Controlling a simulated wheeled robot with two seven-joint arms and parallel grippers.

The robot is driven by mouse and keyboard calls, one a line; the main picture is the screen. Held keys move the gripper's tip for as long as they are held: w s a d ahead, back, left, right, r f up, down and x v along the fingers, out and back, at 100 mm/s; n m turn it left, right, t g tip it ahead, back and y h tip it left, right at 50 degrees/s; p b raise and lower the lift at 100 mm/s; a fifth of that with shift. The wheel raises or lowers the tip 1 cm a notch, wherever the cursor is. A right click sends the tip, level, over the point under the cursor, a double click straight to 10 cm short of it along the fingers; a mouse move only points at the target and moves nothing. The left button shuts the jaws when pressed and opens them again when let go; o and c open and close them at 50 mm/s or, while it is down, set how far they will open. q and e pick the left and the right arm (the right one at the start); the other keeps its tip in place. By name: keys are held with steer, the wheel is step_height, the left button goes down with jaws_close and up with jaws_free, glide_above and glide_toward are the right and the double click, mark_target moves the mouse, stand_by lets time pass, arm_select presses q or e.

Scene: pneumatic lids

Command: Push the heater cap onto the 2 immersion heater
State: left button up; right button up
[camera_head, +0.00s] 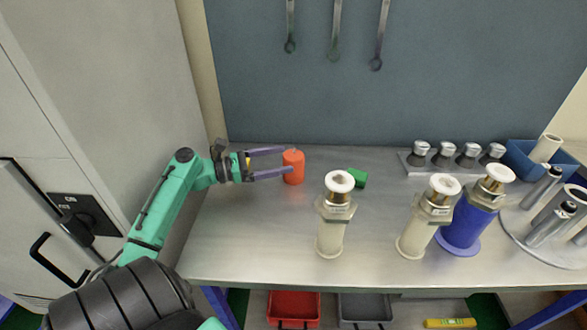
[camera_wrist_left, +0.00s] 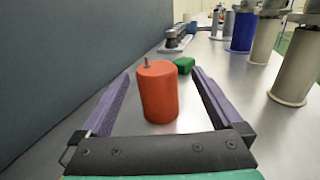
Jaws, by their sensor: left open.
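An orange-red cylindrical cap (camera_head: 293,168) with a small pin on top stands upright on the bench; I take it for the heater cap. My left gripper (camera_head: 283,161) is open and level, with its two purple fingers on either side of the cap. In the left wrist view the cap (camera_wrist_left: 157,92) stands between the fingers, with a gap on each side. Two cream posts with metal fittings and white tops, one in the middle (camera_head: 331,234) and one further right (camera_head: 414,236), stand upright. A similar post on a blue base (camera_head: 463,226) stands beside them. I cannot tell which is number 2.
A green block (camera_head: 357,177) lies behind the middle post. A rack with several metal knobs (camera_head: 452,168), a blue bin (camera_head: 521,160) and a round tray of cylinders (camera_head: 517,228) fill the right side. The bench's front left (camera_head: 255,240) is clear.

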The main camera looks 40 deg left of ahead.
mark_target(303, 154)
arm_select(q)
steer(key=shift+w+d, duration=0.15)
steer(key=x, duration=0.3)
steer(key=p+x, duration=0.1)
steer(key=x, duration=0.2)
steer(key=shift+w+p, duration=0.3)
steer(key=shift+w, duration=0.2)
steer(key=shift+w+d, duration=0.15)
steer(key=shift+w, duration=0.05)
steer(key=shift+f, duration=0.1)
steer(key=c, duration=1.3)
